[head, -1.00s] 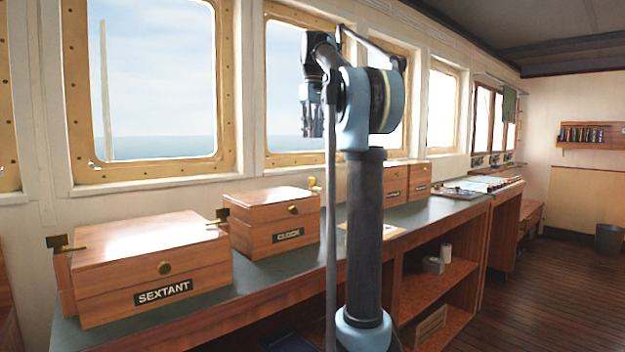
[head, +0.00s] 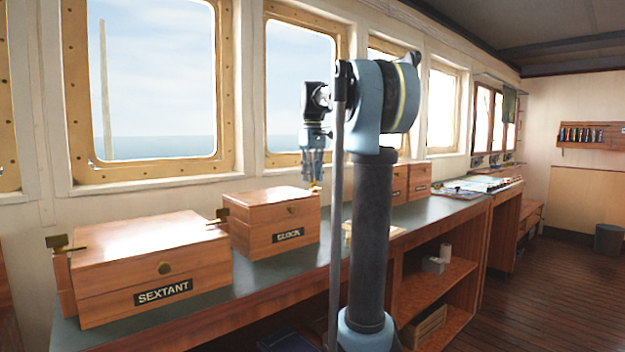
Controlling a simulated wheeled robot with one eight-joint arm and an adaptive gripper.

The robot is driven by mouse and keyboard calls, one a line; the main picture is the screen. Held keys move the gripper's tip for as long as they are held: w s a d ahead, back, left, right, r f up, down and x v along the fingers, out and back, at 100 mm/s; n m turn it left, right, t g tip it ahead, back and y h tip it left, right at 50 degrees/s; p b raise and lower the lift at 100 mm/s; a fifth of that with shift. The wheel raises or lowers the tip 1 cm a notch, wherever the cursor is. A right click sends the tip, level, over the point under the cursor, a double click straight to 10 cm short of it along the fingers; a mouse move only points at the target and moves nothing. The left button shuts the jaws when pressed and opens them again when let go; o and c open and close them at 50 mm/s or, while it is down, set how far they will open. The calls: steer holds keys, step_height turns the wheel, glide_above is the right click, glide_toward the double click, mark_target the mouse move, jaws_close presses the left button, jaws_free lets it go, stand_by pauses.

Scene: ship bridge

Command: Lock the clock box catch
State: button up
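The clock box (head: 262,238) is a reddish wooden box with a black CLOCK plate, and its lid looks closed. A round brass piece (head: 292,210) is on its front. A small brass fitting (head: 315,187) shows at its right end, largely hidden by my gripper. My gripper (head: 314,181) points down with its fingertips at or just above that fitting. I cannot tell whether they touch it, or whether the fingers are open or shut. Another brass fitting (head: 221,214) shows at the box's left end. I cannot tell the catch's position.
The sextant box (head: 150,275) stands to the left on the same dark-topped counter (head: 285,266). More wooden boxes (head: 418,179) stand behind my arm to the right. Windows line the wall behind. Open shelves (head: 440,285) are below the counter, with bare floor to the right.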

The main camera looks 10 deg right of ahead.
steer(key=shift+f, duration=0.45)
jaws_close()
